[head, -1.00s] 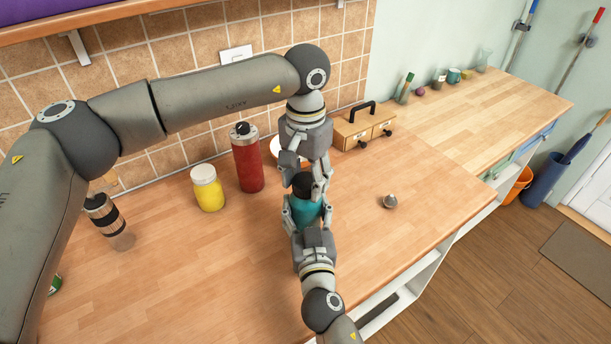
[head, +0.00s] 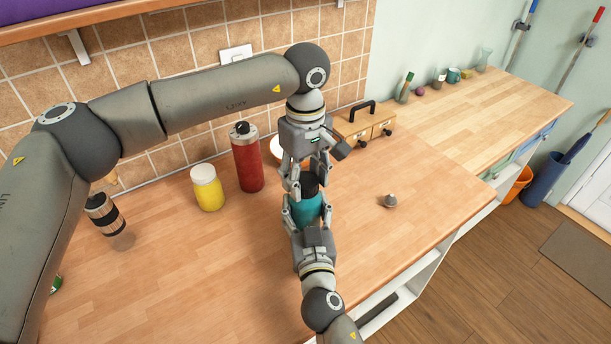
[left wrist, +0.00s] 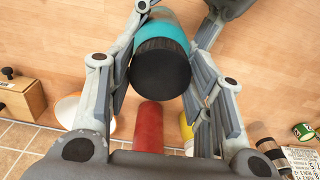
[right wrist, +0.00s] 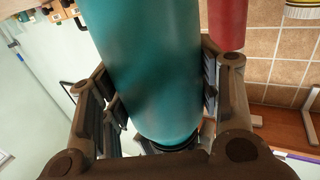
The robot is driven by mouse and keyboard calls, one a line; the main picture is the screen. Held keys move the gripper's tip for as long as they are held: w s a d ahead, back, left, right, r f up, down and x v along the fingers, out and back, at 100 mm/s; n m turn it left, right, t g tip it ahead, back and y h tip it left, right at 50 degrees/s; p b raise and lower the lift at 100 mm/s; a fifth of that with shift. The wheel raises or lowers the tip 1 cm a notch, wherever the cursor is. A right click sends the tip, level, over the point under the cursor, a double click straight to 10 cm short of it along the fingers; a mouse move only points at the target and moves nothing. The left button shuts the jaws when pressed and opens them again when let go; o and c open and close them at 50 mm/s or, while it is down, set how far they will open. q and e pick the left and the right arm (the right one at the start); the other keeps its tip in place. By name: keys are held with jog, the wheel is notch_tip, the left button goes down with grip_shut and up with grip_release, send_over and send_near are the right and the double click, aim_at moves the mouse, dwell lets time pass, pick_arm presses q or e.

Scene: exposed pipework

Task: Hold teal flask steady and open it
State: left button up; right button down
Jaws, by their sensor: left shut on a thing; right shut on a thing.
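The teal flask (head: 308,208) stands upright on the wooden counter, with a black lid (head: 309,184) on top. My left gripper (head: 309,180) reaches down from above and is shut on the black lid. In the left wrist view the lid (left wrist: 160,72) sits between the fingers, with the teal body (left wrist: 160,30) beyond it. My right gripper (head: 307,213) comes from the near side and is shut on the flask's body. The right wrist view shows the teal body (right wrist: 150,60) filling the space between its fingers. The lid's seam is partly hidden by the fingers.
A red flask (head: 247,160) and a yellow jar (head: 207,188) stand to the left. A small metal object (head: 389,201) lies to the right.

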pick_arm(q)
jog(key=n, duration=0.5)
jog(key=shift+n, duration=0.3)
jog(key=n, duration=0.8)
jog(key=shift+n, duration=0.3)
jog(key=n, duration=1)
jog(key=shift+r+n, duration=0.1)
jog(key=shift+n, duration=0.2)
jog(key=n, duration=1.5)
jog(key=shift+w, duration=0.1)
